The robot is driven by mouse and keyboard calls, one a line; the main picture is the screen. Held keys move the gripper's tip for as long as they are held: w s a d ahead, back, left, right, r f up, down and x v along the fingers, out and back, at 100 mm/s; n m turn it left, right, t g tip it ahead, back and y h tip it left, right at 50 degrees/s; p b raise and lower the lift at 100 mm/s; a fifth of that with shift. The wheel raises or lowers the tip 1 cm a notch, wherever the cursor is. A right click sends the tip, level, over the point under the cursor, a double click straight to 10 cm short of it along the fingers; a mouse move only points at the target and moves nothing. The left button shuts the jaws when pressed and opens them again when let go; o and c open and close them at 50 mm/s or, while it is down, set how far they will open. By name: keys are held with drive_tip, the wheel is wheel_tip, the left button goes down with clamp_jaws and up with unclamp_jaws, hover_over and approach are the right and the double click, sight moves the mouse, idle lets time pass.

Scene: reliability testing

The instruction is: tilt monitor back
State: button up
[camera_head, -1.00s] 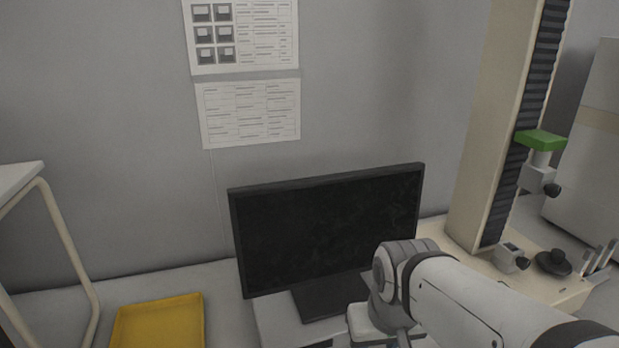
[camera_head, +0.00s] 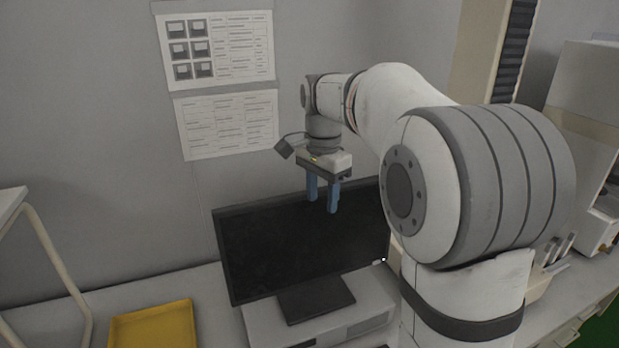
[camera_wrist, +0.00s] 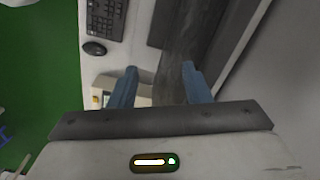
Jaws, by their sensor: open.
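The black monitor (camera_head: 265,255) stands upright on its dark stand (camera_head: 316,298), its right side hidden behind my arm. My gripper (camera_head: 322,204) points down at the monitor's top edge, with its two blue fingers apart and nothing held. The fingertips overlap the upper part of the screen in the head view. In the wrist view, the fingers of my gripper (camera_wrist: 159,68) are spread, with a dark surface, probably the monitor (camera_wrist: 190,45), between and beyond them. I cannot tell whether the fingers touch the monitor or straddle its edge.
A light box (camera_head: 258,325) sits under the stand. A yellow tray (camera_head: 152,328) lies to the left on the bench. Posted sheets (camera_head: 228,125) hang on the wall behind. The wrist view shows a keyboard (camera_wrist: 104,17) and a mouse (camera_wrist: 94,48).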

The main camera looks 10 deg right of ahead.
drive_tip(key=w+r+m, duration=0.1)
drive_tip(key=w, duration=0.1)
drive_tip(key=w+r+m+p, duration=0.1)
drive_tip(key=w+r+m, duration=0.1)
drive_tip(key=w, duration=0.1)
drive_tip(key=shift+w+g+p, duration=0.3)
drive_tip(key=shift+w+p, duration=0.05)
drive_tip(key=shift+w+m, duration=0.45)
drive_tip(key=shift+m, duration=0.05)
wheel_tip(320, 180, down, 8)
drive_tip(key=shift+s+r+p, duration=0.15)
drive_tip(key=shift+s+p, duration=0.1)
drive_tip(key=shift+p, duration=0.15)
drive_tip(key=shift+c, duration=0.4)
drive_tip(key=shift+r, duration=0.1)
clamp_jaws()
